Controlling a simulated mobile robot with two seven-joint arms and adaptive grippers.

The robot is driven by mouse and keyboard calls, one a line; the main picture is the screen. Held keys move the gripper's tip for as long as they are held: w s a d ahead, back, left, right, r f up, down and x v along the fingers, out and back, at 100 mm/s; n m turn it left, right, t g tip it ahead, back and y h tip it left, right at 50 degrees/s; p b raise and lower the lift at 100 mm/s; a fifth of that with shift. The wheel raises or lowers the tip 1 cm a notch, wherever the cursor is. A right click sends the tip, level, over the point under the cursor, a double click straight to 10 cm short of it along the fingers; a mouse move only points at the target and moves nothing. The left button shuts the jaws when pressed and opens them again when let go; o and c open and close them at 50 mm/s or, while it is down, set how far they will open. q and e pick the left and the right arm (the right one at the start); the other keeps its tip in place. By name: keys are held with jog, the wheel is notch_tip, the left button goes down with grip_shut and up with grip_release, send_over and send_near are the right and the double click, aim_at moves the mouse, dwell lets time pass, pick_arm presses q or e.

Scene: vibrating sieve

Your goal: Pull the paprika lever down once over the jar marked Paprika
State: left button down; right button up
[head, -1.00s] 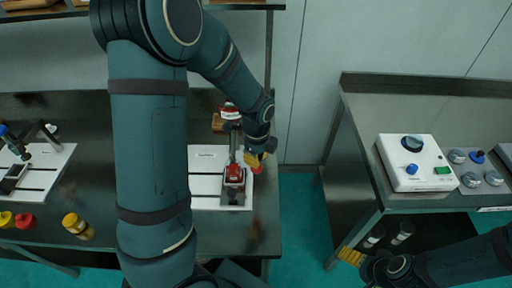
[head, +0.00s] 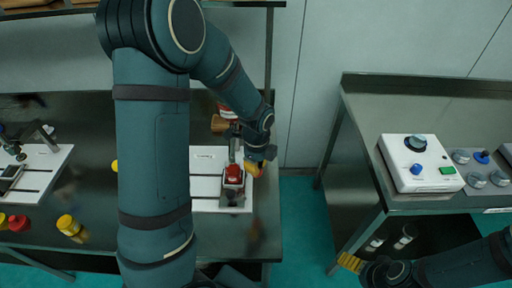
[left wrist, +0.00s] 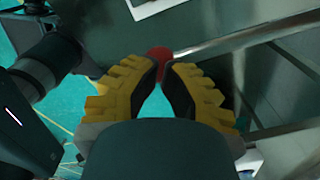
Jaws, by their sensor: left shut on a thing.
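The paprika dispenser with a red part (head: 233,172) stands on a white base plate (head: 206,187) at the right of the left bench in the head view. A jar under it cannot be made out, and its marking is not legible. My left gripper (head: 256,168) is at the dispenser's right side, shut on the lever's red knob (left wrist: 158,56).
A yellow-capped jar (head: 70,226) and a red one (head: 19,223) are at left. My left arm hides much of the left bench.

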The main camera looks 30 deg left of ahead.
pick_arm(q)
jog(key=shift+f+b, duration=1.05)
jog(key=shift+f, duration=0.45)
notch_tip(320, 180, up, 3)
jog(key=p, duration=0.2)
jog(key=shift+r+p, duration=0.15)
jog(key=shift+p, duration=0.2)
notch_tip(320, 180, up, 6)
jog(key=p, duration=0.5)
jog(key=shift+r, duration=0.25)
jog(key=shift+f, duration=0.1)
